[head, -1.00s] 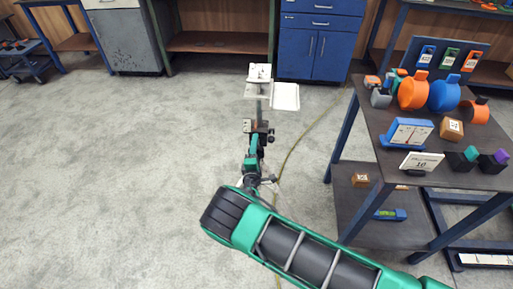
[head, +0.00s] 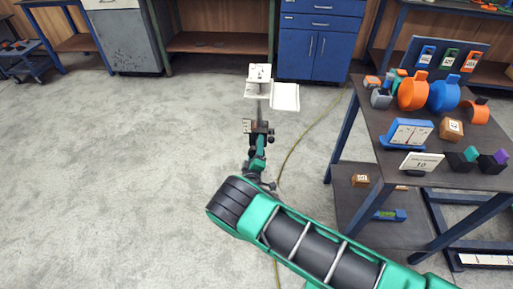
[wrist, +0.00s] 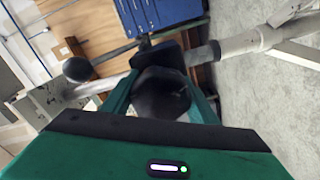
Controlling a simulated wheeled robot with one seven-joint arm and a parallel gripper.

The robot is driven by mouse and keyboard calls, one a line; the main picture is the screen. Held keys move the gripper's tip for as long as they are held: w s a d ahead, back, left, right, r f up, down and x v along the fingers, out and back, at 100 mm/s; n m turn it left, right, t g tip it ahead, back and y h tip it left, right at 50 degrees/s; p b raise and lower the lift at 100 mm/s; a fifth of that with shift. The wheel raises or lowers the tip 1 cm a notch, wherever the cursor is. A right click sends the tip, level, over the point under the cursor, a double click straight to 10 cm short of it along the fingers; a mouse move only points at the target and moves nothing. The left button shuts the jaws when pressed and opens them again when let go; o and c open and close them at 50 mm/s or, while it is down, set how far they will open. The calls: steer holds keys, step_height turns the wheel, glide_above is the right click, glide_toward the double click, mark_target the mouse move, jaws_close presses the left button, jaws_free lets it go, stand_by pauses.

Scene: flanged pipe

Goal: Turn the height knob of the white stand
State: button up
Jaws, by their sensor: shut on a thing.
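My gripper (wrist: 162,82) is shut on a dark rounded knob (wrist: 160,98) at the post. The fingers and the green gripper body hide part of this knob. A second dark ball-ended part (wrist: 77,69) sticks out to the left. In the head view the gripper is small and partly hidden by my arm.
A dark table (head: 385,115) with blue legs stands at the right, holding orange and blue rings, a dial gauge (head: 409,132) and a number card (head: 422,162). Blue cabinets (head: 320,42) stand behind. The floor at the left is clear. A thin cable (head: 300,140) lies right of the stand.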

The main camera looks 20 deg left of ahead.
steer(key=shift+d+f, duration=0.15)
steer(key=shift+f, duration=0.25)
steer(key=o, duration=1)
steer(key=shift+o, duration=0.2)
steer(key=shift+r, duration=0.15)
steer(key=shift+s, duration=0.1)
steer(key=v, duration=1)
steer(key=shift+s, duration=0.25)
